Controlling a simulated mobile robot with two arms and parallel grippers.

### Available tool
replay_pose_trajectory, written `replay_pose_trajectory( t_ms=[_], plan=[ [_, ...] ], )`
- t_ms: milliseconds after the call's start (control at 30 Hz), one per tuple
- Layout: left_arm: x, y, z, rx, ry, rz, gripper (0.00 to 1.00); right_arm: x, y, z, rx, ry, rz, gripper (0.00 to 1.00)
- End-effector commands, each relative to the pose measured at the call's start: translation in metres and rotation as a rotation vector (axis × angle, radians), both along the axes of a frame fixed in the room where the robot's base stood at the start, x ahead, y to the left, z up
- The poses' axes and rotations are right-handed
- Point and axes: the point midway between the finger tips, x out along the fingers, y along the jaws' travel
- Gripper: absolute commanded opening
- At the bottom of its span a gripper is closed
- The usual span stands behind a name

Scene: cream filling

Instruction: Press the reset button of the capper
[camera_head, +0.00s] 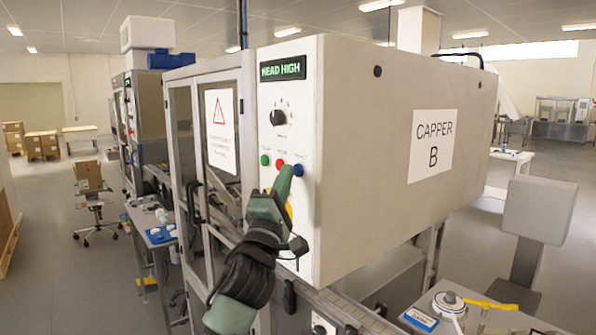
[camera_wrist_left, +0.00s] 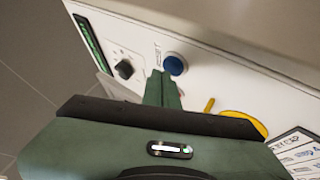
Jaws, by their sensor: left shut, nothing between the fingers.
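The capper (camera_head: 385,160) is a large beige box marked "CAPPER B". In the left wrist view, the fingertips (camera_wrist_left: 163,78) lie close beside the blue button (camera_wrist_left: 174,64). I cannot tell whether they touch the panel. My right gripper is not in view.
A black knob (camera_head: 278,117) sits above the buttons. A yellow part (camera_wrist_left: 245,121) of the panel lies below them, partly hidden by my gripper. The glass guard door (camera_head: 220,125) stands left of the panel. A conveyor (camera_head: 345,310) runs underneath.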

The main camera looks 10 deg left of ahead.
Motion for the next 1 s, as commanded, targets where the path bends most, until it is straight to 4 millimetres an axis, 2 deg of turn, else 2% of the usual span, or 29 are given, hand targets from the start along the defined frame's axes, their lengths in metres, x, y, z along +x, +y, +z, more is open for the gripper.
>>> replay_pose_trajectory(
  t_ms=[1000],
  plan=[
    [0.0069, -0.0057, 0.0009, 0.0, -0.001, 0.0, 0.0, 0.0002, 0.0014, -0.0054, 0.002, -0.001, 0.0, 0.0]
  ],
)
